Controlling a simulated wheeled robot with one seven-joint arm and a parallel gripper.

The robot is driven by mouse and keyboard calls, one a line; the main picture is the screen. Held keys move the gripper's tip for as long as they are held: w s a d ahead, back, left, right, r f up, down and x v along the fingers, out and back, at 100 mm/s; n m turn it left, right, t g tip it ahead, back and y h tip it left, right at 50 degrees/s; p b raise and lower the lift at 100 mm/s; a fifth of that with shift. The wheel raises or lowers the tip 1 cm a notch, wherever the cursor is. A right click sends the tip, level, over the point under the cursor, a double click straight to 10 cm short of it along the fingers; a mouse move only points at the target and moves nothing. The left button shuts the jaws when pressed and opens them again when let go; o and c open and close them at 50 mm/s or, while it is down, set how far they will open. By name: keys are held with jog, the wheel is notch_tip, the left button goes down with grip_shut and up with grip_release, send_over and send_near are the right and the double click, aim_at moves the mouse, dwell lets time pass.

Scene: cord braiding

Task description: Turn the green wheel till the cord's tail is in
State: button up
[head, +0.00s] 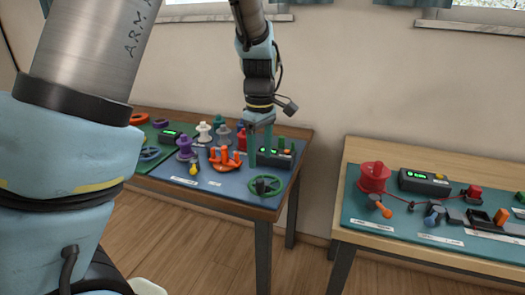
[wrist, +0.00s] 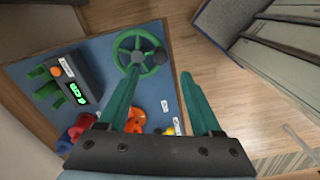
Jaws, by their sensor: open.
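The green wheel (head: 277,186) lies flat at the front right corner of the blue mat on the left table. In the wrist view the green wheel (wrist: 122,40) has spokes, a dark hub and a dark round knob (wrist: 160,56) at its rim. My gripper (head: 261,160) points down above the mat, just behind the wheel. In the wrist view my gripper (wrist: 162,70) is open and empty; its left fingertip overlaps the wheel in the picture, and I cannot tell whether they touch. I cannot make out the cord's tail.
An orange braiding piece (head: 224,158), a purple spool (head: 185,150) and a black box with a green display (wrist: 78,90) stand near the wheel. A second table at the right bears a red spool (head: 374,177) with red cord. Floor lies between the tables.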

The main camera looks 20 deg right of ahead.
aim_at(260, 180)
notch_tip(260, 180, down, 10)
jog(key=shift+r+p, duration=0.1)
jog(key=shift+p, duration=0.5)
grip_shut()
dwell(0.7)
